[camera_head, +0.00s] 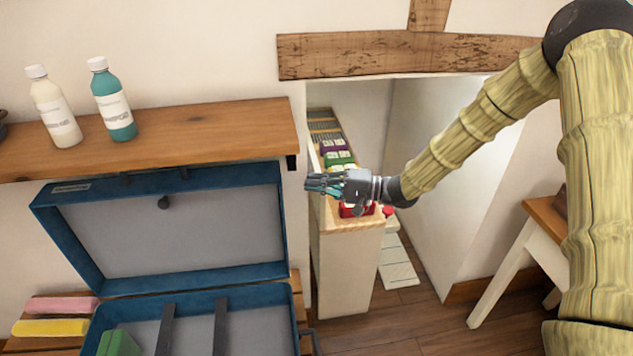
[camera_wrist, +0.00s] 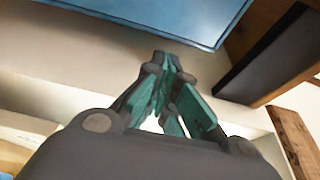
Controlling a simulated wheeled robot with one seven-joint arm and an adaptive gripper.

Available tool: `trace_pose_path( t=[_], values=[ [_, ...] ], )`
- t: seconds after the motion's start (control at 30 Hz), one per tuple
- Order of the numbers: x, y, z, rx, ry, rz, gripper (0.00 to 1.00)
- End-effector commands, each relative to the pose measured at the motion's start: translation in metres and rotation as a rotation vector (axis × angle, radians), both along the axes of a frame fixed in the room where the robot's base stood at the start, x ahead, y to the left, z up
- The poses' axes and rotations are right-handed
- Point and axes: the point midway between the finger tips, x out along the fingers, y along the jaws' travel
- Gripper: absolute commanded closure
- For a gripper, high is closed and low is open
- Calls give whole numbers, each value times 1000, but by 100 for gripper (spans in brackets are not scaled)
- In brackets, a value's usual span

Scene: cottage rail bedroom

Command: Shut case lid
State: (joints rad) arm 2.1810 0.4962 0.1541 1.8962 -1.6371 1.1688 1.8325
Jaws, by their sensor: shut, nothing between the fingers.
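The blue case stands open at the lower left of the head view. Its lid (camera_head: 180,230) is raised, with a grey lining facing me, and leans up under the wooden shelf. The case's base (camera_head: 240,310) lies below it, with dark straps and a green item (camera_head: 119,343) inside; its near part is cut off by the frame. My gripper (camera_head: 308,185) is shut and empty, just right of the lid's upper right corner and apparently not touching it. In the wrist view, my gripper's fingers (camera_wrist: 170,95) point toward a blue panel (camera_wrist: 165,15), probably the lid.
A wooden shelf (camera_head: 220,127) with a cream bottle (camera_head: 54,108) and a teal bottle (camera_head: 113,100) is above the lid. A narrow cabinet (camera_head: 345,270) with coloured items stands behind my gripper. Pink (camera_head: 60,306) and yellow (camera_head: 50,328) rolls lie left of the case.

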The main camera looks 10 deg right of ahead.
Motion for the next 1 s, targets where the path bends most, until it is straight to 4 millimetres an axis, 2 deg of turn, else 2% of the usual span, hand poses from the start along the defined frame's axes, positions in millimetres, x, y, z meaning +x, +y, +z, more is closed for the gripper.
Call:
trace_pose_path(
  t=[0.2,0.4,0.6,1.0],
  values=[
    [13,34,0,-1,-1,1,100],
    [22,56,0,-3,-1,0,100],
    [26,66,0,-2,-2,-1,100],
    [26,68,0,-2,-2,-1,100]
  ],
)
